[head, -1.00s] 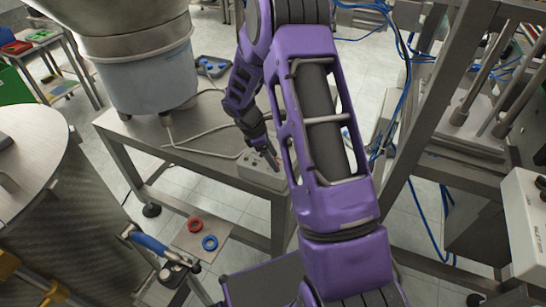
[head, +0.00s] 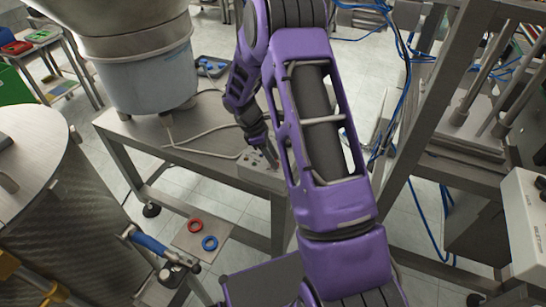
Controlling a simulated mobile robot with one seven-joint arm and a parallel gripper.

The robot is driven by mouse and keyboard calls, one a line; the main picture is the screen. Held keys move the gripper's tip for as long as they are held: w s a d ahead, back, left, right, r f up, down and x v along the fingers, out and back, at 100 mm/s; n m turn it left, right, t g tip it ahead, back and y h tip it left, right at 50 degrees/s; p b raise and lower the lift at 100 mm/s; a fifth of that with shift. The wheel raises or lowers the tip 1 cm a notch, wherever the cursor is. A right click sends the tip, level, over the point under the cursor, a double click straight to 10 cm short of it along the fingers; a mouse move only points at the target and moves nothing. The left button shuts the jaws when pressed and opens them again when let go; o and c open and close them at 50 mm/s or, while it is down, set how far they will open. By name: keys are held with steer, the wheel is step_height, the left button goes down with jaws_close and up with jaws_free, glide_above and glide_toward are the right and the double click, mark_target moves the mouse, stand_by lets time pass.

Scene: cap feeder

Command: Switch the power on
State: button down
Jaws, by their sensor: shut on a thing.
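A small grey control box (head: 253,173) sits at the right end of the steel table, with small controls on its top. A cable runs from it to the left across the table. My gripper (head: 273,163) reaches down onto the right part of the box top. Its fingers are shut on a small switch there. The switch is too small and too covered by the fingers to show its position. My purple arm hides the area right of the box.
A large bowl feeder (head: 146,72) stands on the left of the steel table (head: 160,146). A red ring (head: 195,226) and a blue ring (head: 210,243) lie on a small plate below. A steel frame with blue hoses (head: 405,185) stands right of my arm.

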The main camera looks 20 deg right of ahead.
steer(key=m, duration=0.2)
steer(key=m+g+y, duration=0.1)
steer(key=m, duration=0.2)
steer(key=shift+w+d+g, duration=0.1)
steer(key=shift+w+g, duration=0.1)
steer(key=shift+g, duration=0.1)
steer(key=m+y, duration=0.1)
steer(key=m, duration=0.1)
steer(key=m+y, duration=0.1)
steer(key=m, duration=0.2)
steer(key=shift+d+g+b, duration=0.1)
steer(key=shift+g+b, duration=0.25)
steer(key=shift+g, duration=0.05)
steer(key=shift+m, duration=0.3)
steer(key=c, duration=0.5)
jaws_free()
steer(key=p+v, duration=0.1)
steer(key=v, duration=1.6)
steer(key=shift+w+r, duration=0.15)
steer(key=shift+w, duration=0.05)
